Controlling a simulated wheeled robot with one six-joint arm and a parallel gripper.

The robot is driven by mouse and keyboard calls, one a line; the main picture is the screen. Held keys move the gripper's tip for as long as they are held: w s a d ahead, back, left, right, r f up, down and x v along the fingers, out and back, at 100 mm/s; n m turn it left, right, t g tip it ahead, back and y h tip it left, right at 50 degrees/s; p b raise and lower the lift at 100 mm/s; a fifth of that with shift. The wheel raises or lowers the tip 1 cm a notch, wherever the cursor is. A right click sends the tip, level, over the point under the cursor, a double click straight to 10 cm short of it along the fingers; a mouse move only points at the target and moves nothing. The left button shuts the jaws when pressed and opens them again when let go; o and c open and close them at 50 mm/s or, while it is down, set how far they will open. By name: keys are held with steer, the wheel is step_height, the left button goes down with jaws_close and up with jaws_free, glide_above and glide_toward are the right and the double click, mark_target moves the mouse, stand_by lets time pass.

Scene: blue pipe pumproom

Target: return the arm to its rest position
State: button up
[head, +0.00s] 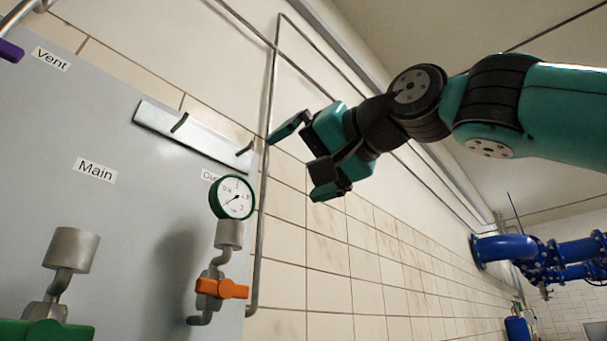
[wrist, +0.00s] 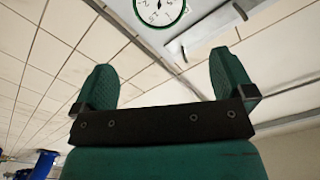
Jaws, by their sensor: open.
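My gripper (head: 297,160) is at the end of the green and black arm, in the upper middle of the head view. Its two fingers are spread apart with nothing between them. It is in front of the tiled wall, just right of the grey panel. In the wrist view my gripper (wrist: 164,85) also shows both fingers apart and empty. The round green-rimmed gauge (head: 232,197) is below and left of the gripper in the head view. The gauge (wrist: 160,8) also shows beyond the fingers at the top of the wrist view.
The grey panel (head: 130,240) carries a white rail (head: 190,137) with two hooks, an orange-handled valve (head: 222,288) below the gauge and a grey fitting (head: 70,250). A thin pipe (head: 268,120) runs up the wall beside the panel. Blue pipes (head: 505,248) stand far right.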

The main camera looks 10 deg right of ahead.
stand_by(0.6)
step_height(320, 180, down, 33)
steer(key=w+n+g+h+b, duration=0.15)
steer(key=n+g+h, duration=0.25)
steer(key=g, duration=0.4)
steer(key=s+d+f+n+g+h, duration=0.1)
steer(key=s+d+f+g, duration=0.1)
steer(key=s+f, duration=0.5)
steer(key=s+d+f+n+g+b, duration=0.1)
steer(key=s+d+f+g, duration=0.2)
steer(key=f, duration=1.3)
steer(key=s+g, duration=0.2)
steer(key=s, duration=0.3)
steer(key=shift+s+d+f+h+b, duration=0.2)
steer(key=shift+d+f+h+b, duration=0.1)
steer(key=shift+h, duration=0.1)
